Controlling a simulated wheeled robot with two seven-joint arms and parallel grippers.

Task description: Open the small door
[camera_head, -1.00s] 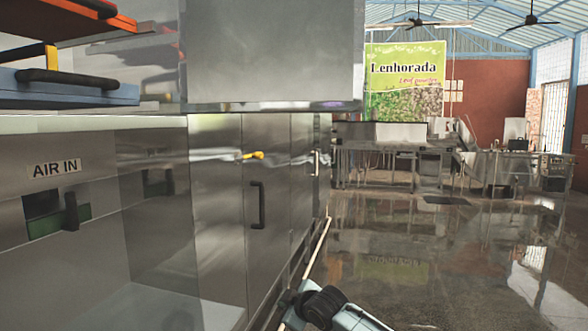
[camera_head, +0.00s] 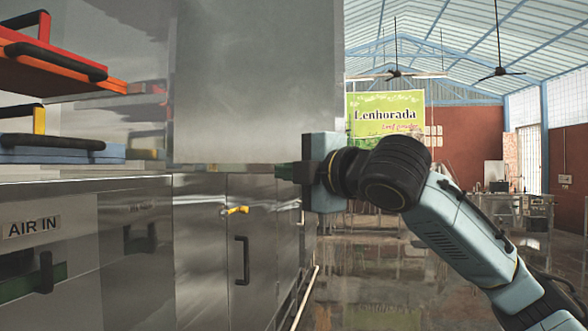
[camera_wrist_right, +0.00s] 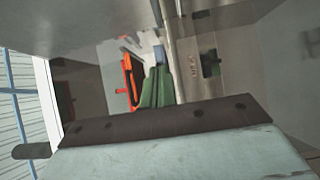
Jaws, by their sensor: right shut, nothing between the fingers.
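The small door (camera_head: 260,235) is a steel cabinet door in the head view, with an upright black handle (camera_head: 243,260) and a yellow latch (camera_head: 237,210) near its top left. It looks shut. My right gripper (camera_head: 283,172) reaches in from the right and points left, in front of the steel unit at about the door's top edge. It is above and right of the latch and handle, apart from both in the picture. It is shut and empty; its green fingers (camera_wrist_right: 157,88) show in the right wrist view. My left gripper is not in view.
A large steel housing (camera_head: 250,80) overhangs the cabinet. Orange (camera_head: 50,75) and blue (camera_head: 60,155) handled pieces sit on the ledge at left. An "AIR IN" panel (camera_head: 32,228) is lower left. A pale pipe (camera_head: 305,300) runs along the floor. Open floor lies to the right.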

